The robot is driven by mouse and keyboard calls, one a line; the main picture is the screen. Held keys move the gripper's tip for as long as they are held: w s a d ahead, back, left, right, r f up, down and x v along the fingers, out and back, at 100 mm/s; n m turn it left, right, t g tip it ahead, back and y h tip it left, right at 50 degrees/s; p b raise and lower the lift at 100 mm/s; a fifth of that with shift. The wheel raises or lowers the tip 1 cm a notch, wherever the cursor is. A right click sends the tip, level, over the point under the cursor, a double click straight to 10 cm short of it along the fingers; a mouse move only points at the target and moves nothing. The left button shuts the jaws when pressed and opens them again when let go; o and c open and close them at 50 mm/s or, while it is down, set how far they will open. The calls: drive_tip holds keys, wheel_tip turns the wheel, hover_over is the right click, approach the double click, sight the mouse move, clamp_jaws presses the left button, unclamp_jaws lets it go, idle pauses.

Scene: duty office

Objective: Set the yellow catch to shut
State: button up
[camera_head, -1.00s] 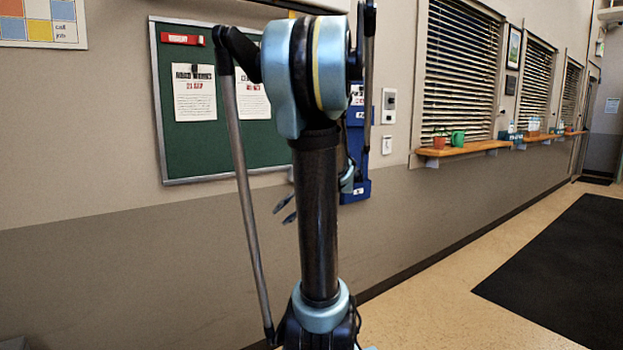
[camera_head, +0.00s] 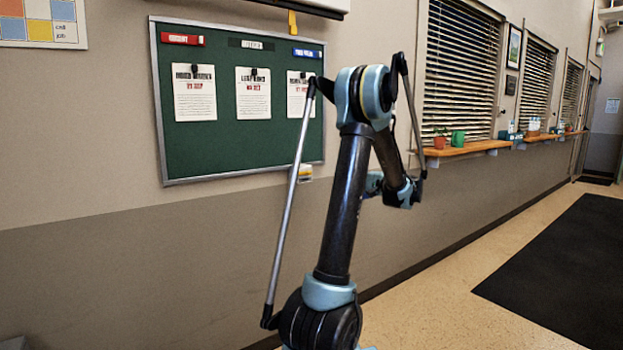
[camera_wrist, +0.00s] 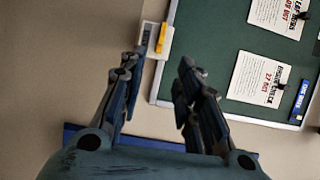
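The yellow catch (camera_wrist: 161,40) is a small yellow tab on a pale plate (camera_wrist: 149,36) on the wall, just outside the green board's frame. In the head view the catch (camera_head: 305,172) shows small, just under the board's lower right corner, beside my arm. Whether it stands open or shut I cannot tell. My gripper (camera_wrist: 158,68) is open and empty in the wrist view, its two fingers apart. In the picture the catch lies ahead of the fingertips, close to the left one; no contact shows. In the head view my arm largely hides the gripper.
The green notice board (camera_head: 200,150) carries pinned papers and coloured labels. A yellow piece (camera_head: 292,24) hangs above it. A wooden ledge (camera_head: 468,148) with pots juts from the wall at right. The floor by the dark mat (camera_head: 560,265) is clear.

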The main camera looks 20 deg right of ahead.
approach(311, 174)
drive_tip(key=x, duration=0.9)
drive_tip(key=shift+w+a+f, duration=0.1)
drive_tip(key=shift+w+a, duration=0.05)
drive_tip(key=shift+w, duration=0.1)
clamp_jaws()
